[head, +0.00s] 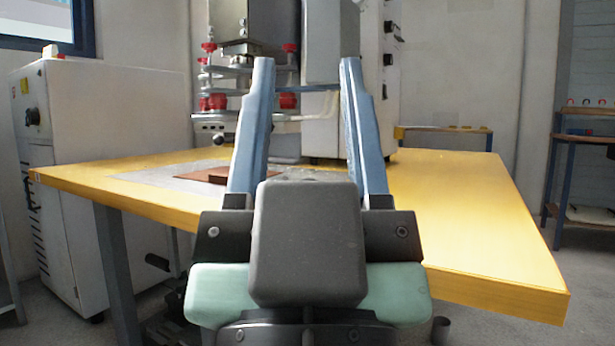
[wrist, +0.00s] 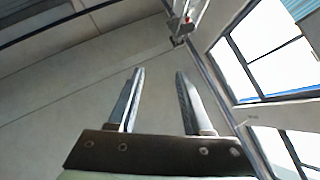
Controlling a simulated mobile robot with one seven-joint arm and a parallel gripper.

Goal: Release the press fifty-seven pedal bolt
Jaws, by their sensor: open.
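My gripper (head: 307,62) is open and empty, raised in front of the yellow work table, its two blue-grey fingers pointing up. In the wrist view my gripper (wrist: 160,72) shows only wall and ceiling between its fingers. A press-like machine (head: 245,85) with red knobs stands at the back of the table, partly behind my left finger. Dark metal parts (head: 160,263) show under the table at the lower left, left of my gripper and apart from it. They may belong to a pedal. I cannot make out a bolt or the number fifty-seven.
The yellow table (head: 470,215) stands across the view, its right part clear. A white cabinet (head: 120,120) stands at left, a blue-legged shelf (head: 580,138) at right. A table leg (head: 122,255) is beside the dark parts.

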